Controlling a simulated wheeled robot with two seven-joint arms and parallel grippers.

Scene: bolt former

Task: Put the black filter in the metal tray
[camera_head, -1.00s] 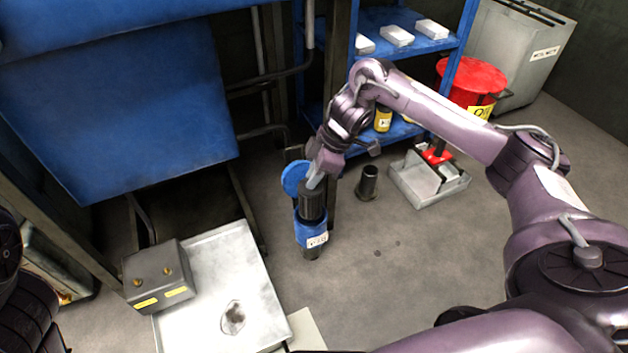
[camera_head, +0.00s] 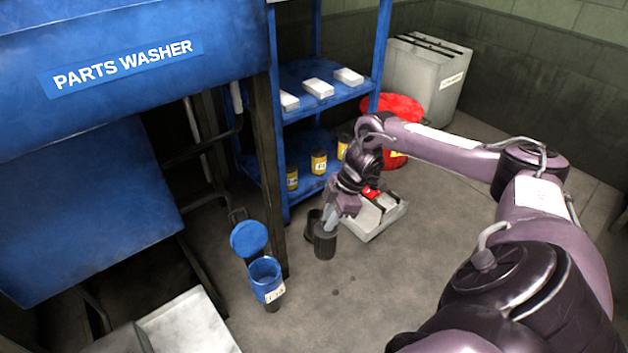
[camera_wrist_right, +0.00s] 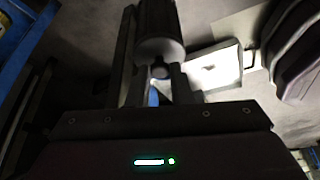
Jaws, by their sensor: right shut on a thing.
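My right gripper (camera_head: 334,215) is shut on the black filter (camera_head: 325,243), a dark ribbed cylinder hanging below the fingers, clear of the blue canister. In the right wrist view the filter (camera_wrist_right: 158,22) shows at the top, with its paler end towards the gripper (camera_wrist_right: 160,88). The blue canister (camera_head: 268,284) stands to the left with its round lid (camera_head: 249,238) open. A large flat metal tray (camera_head: 190,326) lies at the lower left, partly cut off by the frame. My left gripper is not in view.
A blue shelf (camera_head: 325,100) with white boxes and yellow-labelled cans, and a red drum (camera_head: 405,108), stand behind. The blue parts washer (camera_head: 130,60) fills the left. Floor in front is clear.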

